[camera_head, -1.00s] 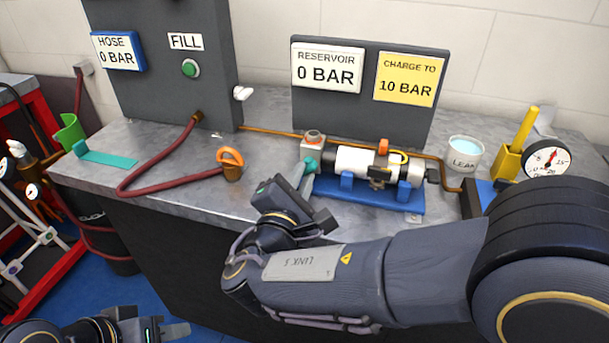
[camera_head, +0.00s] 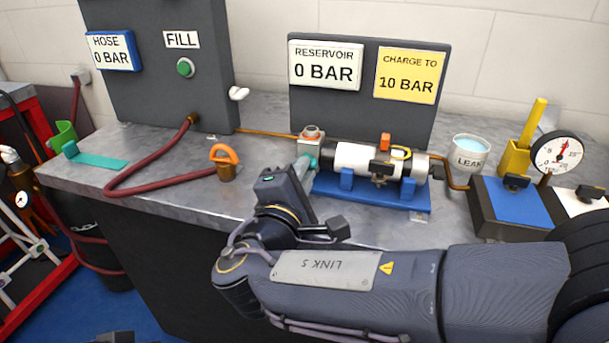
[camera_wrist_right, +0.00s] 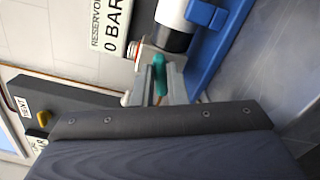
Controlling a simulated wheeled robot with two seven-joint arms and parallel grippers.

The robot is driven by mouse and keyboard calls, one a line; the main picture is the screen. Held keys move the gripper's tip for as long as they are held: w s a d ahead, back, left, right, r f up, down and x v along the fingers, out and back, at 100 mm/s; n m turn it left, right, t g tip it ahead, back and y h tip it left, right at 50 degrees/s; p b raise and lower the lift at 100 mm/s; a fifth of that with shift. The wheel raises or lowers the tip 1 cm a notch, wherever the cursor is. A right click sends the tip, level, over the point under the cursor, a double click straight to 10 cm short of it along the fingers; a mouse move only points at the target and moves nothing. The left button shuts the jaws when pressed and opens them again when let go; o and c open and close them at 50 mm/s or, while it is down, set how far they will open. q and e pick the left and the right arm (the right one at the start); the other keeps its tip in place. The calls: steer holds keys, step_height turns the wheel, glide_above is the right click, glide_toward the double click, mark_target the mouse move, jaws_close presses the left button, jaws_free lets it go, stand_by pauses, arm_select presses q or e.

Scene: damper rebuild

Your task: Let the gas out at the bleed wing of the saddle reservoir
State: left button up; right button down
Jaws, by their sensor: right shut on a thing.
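The saddle reservoir (camera_head: 357,158) is a white cylinder with black ends, lying in a blue cradle (camera_head: 360,196) on the bench. At its left end is the teal bleed wing (camera_head: 313,162), beside a block with a round orange-ringed top (camera_head: 311,133). My right gripper (camera_head: 305,167) reaches up to the wing from the front and hides part of it. In the right wrist view the teal wing (camera_wrist_right: 159,72) sits between the two fingers of my right gripper (camera_wrist_right: 158,84), shut on it. The reservoir sign (camera_head: 325,65) reads 0 BAR. My left gripper's fingers do not show.
A yellow sign (camera_head: 407,75) says charge to 10 bar. A red hose (camera_head: 150,175) and an orange-handled clip (camera_head: 225,160) lie left. The leak cup (camera_head: 469,153), a yellow holder (camera_head: 517,158) and a gauge (camera_head: 558,156) stand right. The hose display (camera_head: 111,52) reads 0 BAR.

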steer(key=shift+a+f+y, duration=0.3)
steer(key=shift+a, duration=0.15)
steer(key=shift+f+b, duration=0.2)
steer(key=shift+b, duration=0.45)
steer(key=m+b, duration=0.2)
steer(key=b, duration=0.1)
steer(key=m+b, duration=0.2)
steer(key=b, duration=0.1)
steer(key=shift+a+f, duration=0.15)
steer(key=c, duration=1.7)
jaws_free()
steer(key=o, duration=0.4)
steer(key=shift+v, duration=1.1)
steer(key=shift+r+v, duration=0.15)
steer(key=shift+v, duration=1)
steer(key=shift+r+v, duration=0.15)
steer(key=shift+v, duration=0.95)
